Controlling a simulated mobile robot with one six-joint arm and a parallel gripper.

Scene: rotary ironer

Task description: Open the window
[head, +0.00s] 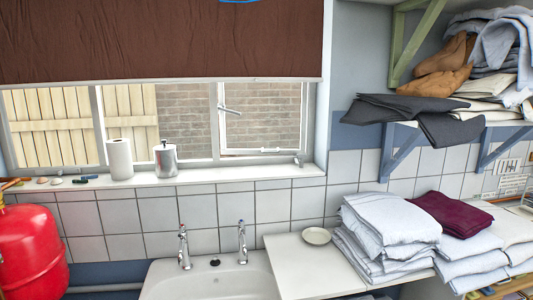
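The window (215,128) spans the wall above the sink in the head view, with white frames and several panes. Its right-hand casement (263,150) has a handle (230,110) on its left side and a metal fitting (299,158) at its lower right. The casement looks closed, though I cannot tell for sure. A brown blind (160,40) covers the upper part of the window. My gripper is not in view.
On the sill stand a paper roll (119,158) and a metal canister (165,158). Below are a white sink (210,280) with two taps, a small dish (317,236) and folded linen (390,225). A red tank (30,250) is at left. Shelves with cloths (430,110) jut out at right.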

